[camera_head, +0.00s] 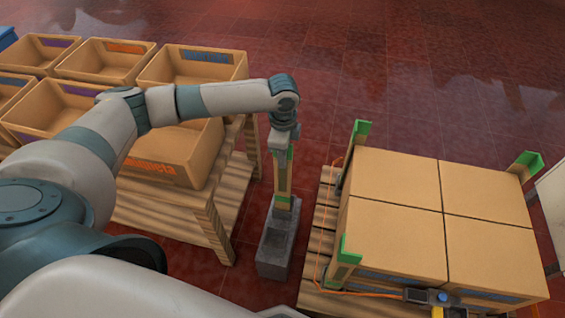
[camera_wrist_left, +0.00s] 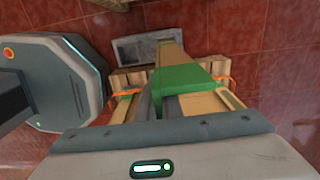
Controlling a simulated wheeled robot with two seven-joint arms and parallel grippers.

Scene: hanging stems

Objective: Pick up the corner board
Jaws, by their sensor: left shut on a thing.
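My left gripper (camera_head: 283,140) points down and is shut on a corner board (camera_head: 283,180), a tan upright strip with green bands near its ends. The board also shows in the left wrist view (camera_wrist_left: 186,77), running away from the jaws. A grey hollow block (camera_head: 273,257) stands on the floor below it and shows in the left wrist view too (camera_wrist_left: 134,47). The board's lower end is at the back of the block's top; I cannot tell whether it sits inside or just above. The jaws partly hide the board's upper end. My right gripper is not in view.
A pallet (camera_head: 318,245) with tan cartons (camera_head: 398,236) stands at right, with green-ended boards at its corners (camera_head: 360,131) and an orange strap. A strapping tool (camera_head: 438,297) lies at its front. A wooden table (camera_head: 199,222) with several open bins (camera_head: 198,141) is at left. The floor behind is clear.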

